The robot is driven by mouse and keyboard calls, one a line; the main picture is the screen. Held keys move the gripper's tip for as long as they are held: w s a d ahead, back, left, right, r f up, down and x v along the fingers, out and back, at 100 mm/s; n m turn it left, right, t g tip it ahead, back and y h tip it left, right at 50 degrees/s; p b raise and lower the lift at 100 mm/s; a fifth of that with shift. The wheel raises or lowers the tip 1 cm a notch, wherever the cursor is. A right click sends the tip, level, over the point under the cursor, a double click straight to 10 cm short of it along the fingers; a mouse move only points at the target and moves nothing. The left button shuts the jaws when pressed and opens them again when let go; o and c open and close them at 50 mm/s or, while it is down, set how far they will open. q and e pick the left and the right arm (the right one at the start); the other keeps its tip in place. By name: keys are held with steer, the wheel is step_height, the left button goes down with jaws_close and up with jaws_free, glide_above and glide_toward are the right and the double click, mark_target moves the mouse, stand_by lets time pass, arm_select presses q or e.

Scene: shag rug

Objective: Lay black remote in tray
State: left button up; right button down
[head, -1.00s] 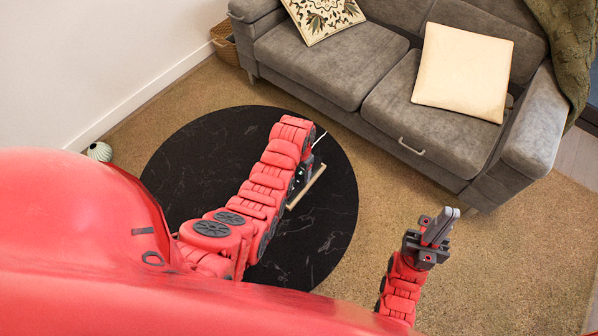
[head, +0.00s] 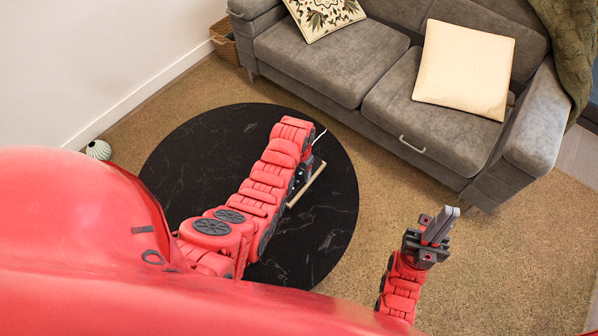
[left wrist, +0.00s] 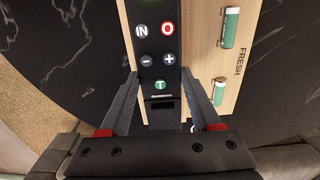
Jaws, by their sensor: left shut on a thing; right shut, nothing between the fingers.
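The black remote (left wrist: 160,45) has buttons marked IN, O, minus, plus and T. My left gripper (left wrist: 160,78) is shut on its sides in the left wrist view. The remote lies over the left part of a light wooden tray (left wrist: 205,75) marked FRESH; whether it touches the tray I cannot tell. In the head view my left gripper (head: 301,174) is partly hidden by my arm, and only a wooden edge of the tray (head: 309,186) shows. My right gripper (head: 440,225) is shut and empty, above the rug, well away from the tray.
The tray is on a round black marbled table (head: 320,240) with bare room around it. Two green-and-white pieces (left wrist: 229,27) are on the tray's right part. A grey sofa (head: 420,130) with cushions stands behind. Open shag rug (head: 520,240) lies at right.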

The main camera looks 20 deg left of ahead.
arm_select(q)
steer(key=shift+f, duration=0.45)
steer(key=o, duration=1.5)
steer(key=shift+o, duration=0.2)
step_height(320, 180, up, 10)
step_height(320, 180, up, 8)
steer(key=p, duration=0.8)
glide_above(300, 174)
steer(key=shift+s+a+f+b, duration=0.1)
steer(key=shift+s+f+b, duration=0.1)
steer(key=shift+b, duration=0.1)
